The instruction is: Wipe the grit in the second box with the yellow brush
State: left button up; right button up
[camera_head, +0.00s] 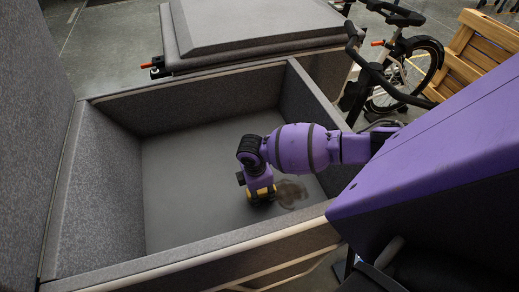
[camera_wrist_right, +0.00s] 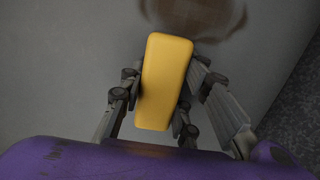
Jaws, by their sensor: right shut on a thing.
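My right gripper (camera_wrist_right: 158,92) is shut on the yellow brush (camera_wrist_right: 166,80), with a finger on each side of it. In the head view the brush (camera_head: 262,195) is low inside the open grey box (camera_head: 190,175), close over its floor, towards the right side. I cannot tell whether its underside touches the floor. A brown patch of grit (camera_head: 291,193) lies on the box floor just right of the brush. In the right wrist view the grit (camera_wrist_right: 195,15) shows just beyond the brush's far end. My left gripper is not in view.
The box has raised, grey-lined walls, with a near rim (camera_head: 200,258) in front. A closed grey box lid (camera_head: 250,30) stands behind it. A bicycle (camera_head: 400,70) and a wooden crate (camera_head: 480,50) are at the upper right. The left part of the box floor is clear.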

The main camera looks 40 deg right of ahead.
aim_at(297, 186)
jog(key=shift+s+d, duration=0.25)
jog(key=shift+d, duration=0.4)
jog(key=shift+s+d, duration=0.2)
jog(key=shift+d, duration=0.4)
jog(key=shift+s+d, duration=0.15)
jog(key=shift+d, duration=0.3)
jog(key=shift+s+d+p, duration=0.25)
jog(key=shift+d+p, duration=0.05)
jog(key=shift+d, duration=0.75)
jog(key=shift+s+d, duration=0.25)
jog(key=shift+d, duration=0.65)
jog(key=shift+s+d+f, duration=0.1)
jog(key=shift+s+d, duration=0.05)
jog(key=shift+d, duration=0.3)
jog(key=shift+s+d+f, duration=0.1)
jog(key=shift+s+d, duration=0.05)
jog(key=shift+d, duration=0.25)
jog(key=shift+s+d+r, duration=0.1)
jog(key=shift+s+d, duration=0.1)
jog(key=shift+d, duration=0.45)
jog(key=shift+s+d, duration=0.2)
jog(key=shift+d, duration=0.45)
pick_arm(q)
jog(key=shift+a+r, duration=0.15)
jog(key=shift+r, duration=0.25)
pick_arm(e)
jog(key=shift+s+d, duration=0.15)
jog(key=shift+d, duration=0.3)
